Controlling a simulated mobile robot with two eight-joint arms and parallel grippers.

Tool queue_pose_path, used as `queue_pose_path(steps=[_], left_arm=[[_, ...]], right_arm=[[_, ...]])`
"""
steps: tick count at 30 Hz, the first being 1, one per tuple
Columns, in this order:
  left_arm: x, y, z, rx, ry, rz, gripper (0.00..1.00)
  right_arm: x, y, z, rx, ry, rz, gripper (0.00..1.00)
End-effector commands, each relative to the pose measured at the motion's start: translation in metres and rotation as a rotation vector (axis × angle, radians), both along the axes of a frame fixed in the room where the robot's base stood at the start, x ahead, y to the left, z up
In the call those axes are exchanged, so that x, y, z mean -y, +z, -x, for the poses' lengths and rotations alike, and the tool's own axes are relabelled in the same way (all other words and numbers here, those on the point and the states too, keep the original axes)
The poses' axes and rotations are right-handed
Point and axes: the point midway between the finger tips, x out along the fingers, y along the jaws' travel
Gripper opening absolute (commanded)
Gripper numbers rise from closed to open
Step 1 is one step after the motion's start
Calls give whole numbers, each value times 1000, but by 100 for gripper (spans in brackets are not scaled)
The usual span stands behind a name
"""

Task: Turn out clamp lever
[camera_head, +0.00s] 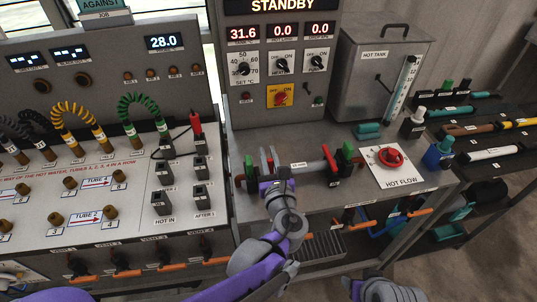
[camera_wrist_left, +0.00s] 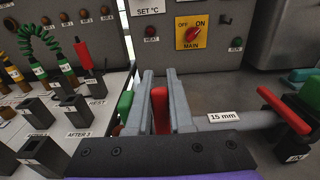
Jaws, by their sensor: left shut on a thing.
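A grey tube labelled 15 mm (camera_wrist_left: 222,117) lies across the bench between two end clamps. The left clamp has a green part (camera_head: 249,166) and a red lever (camera_wrist_left: 159,108). My left gripper (camera_head: 270,168) is shut on this red lever, which stands upright between its two grey fingers in the left wrist view. The right clamp has its own red lever (camera_wrist_left: 284,110), tilted in the left wrist view, and a green part (camera_head: 348,151); no gripper touches it. The lower part of the held lever is hidden by my gripper.
A hot flow plate with a red knob (camera_head: 389,157) is right of the tube. The hot tank (camera_head: 378,75) and the STANDBY control panel (camera_head: 281,60) stand behind. Left are black sockets (camera_head: 161,202) and a green coiled hose (camera_head: 140,102). Orange-handled valves (camera_head: 358,227) line the front.

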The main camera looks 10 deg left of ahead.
Motion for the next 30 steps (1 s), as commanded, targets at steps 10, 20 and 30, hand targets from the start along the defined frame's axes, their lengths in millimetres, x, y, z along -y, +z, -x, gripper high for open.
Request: queue_pose_path(steps=[10, 20, 30], left_arm=[[-7, -7, -20, -218, 2, 75, 0], [-13, -22, -37, -430, 1, 142, 0], [-14, -30, -44, -535, 1, 175, 0]], right_arm=[[0, 17, -4, 7, 0, 0, 56], [0, 18, -4, 8, 0, 0, 56], [0, 16, -4, 7, 0, 0, 56]])
